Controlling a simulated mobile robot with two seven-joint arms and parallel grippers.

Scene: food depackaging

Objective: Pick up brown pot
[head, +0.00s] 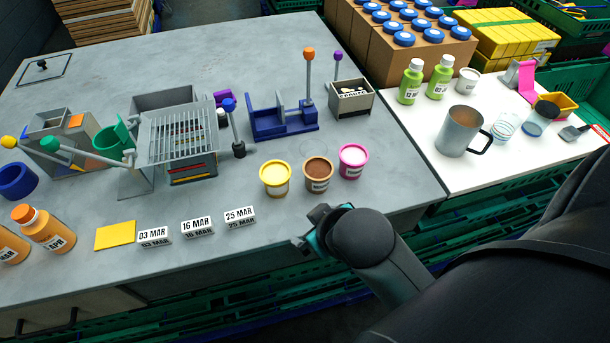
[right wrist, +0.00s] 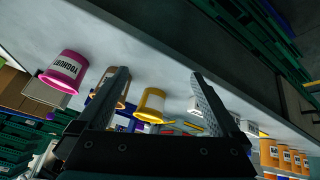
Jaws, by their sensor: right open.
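The brown pot (head: 318,176) stands upright on the grey worktop, between a yellow pot (head: 275,179) and a pink pot (head: 352,161). My right gripper (head: 315,226) is near the worktop's front edge, on the near side of the brown pot and apart from it. In the right wrist view the right gripper (right wrist: 160,74) is open and empty. There the brown pot (right wrist: 105,82) is partly hidden behind the left-hand finger, the yellow pot (right wrist: 151,105) shows between the fingers, and the pink pot (right wrist: 65,70) is at left. My left gripper is not in view.
Date blocks (head: 197,227) and a yellow card (head: 115,235) lie left of the gripper. A blue fixture (head: 283,122) with an orange-knobbed lever and a small black-topped box (head: 351,98) stand behind the pots. A metal mug (head: 459,132) stands on the white table at right.

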